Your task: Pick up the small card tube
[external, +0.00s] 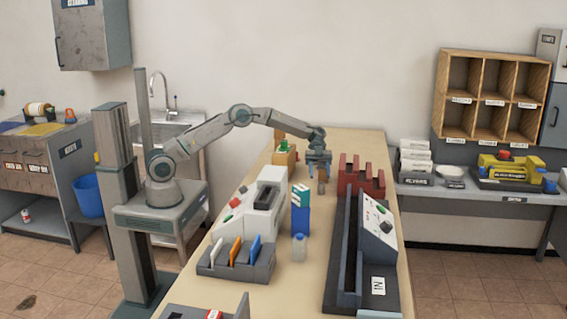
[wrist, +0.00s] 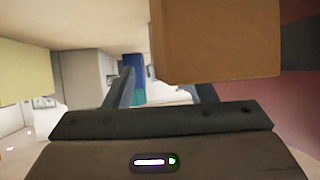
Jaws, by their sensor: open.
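A brown upright piece, apparently the small card tube (external: 322,187), stands on the long table just below my gripper (external: 319,160) in the external view. In the wrist view the same brown shape (wrist: 215,40) looms large at the top right, close to the camera. It covers the tip of the right-hand finger. My gripper (wrist: 165,88) is open, with its two fingers apart. The left-hand finger is clear of the brown shape. I cannot tell whether the other finger touches it.
A red notched rack (external: 361,178) stands close to the right of my gripper. A wooden box (external: 285,158) with a green item is to its left. A blue and teal carton (external: 300,210), a small bottle (external: 299,247) and a white machine (external: 257,208) stand nearer the camera.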

